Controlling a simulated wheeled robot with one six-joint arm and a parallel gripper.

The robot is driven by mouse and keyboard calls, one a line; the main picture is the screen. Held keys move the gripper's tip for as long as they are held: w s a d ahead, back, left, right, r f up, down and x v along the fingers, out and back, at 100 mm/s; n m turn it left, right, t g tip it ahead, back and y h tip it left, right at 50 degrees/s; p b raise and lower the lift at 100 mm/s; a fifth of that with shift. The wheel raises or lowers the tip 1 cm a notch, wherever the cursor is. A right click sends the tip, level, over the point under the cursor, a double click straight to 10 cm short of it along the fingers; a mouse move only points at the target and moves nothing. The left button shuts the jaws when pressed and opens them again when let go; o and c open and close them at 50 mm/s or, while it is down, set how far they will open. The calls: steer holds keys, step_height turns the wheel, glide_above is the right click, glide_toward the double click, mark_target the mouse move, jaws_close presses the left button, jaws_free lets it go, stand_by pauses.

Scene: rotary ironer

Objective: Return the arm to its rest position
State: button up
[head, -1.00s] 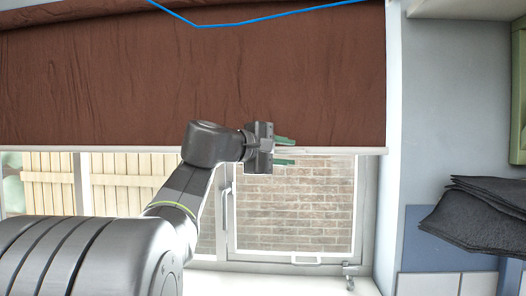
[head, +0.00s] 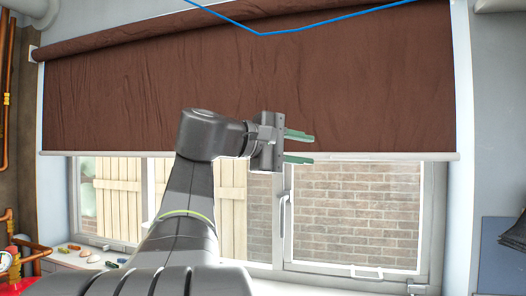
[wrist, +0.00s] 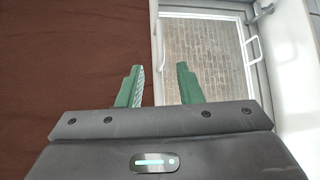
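My gripper (head: 300,147) is raised in the middle of the head view, at the level of the brown blind's lower edge, pointing right. Its two green fingers stand apart with nothing between them. The wrist view also shows the open fingers (wrist: 158,85), with the brown blind (wrist: 70,60) behind the left one and the window (wrist: 203,50) behind the right one. My arm rises from the bottom of the head view and bends at the elbow. No ironer is in view.
The brown blind (head: 365,85) covers the upper window. Below it are window panes (head: 355,215) with handles. Copper pipes (head: 5,110) and a gauge (head: 5,262) are at the left. Small coloured things (head: 93,258) lie on the sill. A dark cloth (head: 503,232) shows at the right edge.

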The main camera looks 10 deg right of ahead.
mark_target(347, 157)
stand_by(0.4)
steer(key=p+x, duration=0.3)
steer(key=x, duration=1.1)
steer(key=shift+p, duration=0.35)
steer(key=shift+f, duration=0.15)
steer(key=shift+a, duration=0.1)
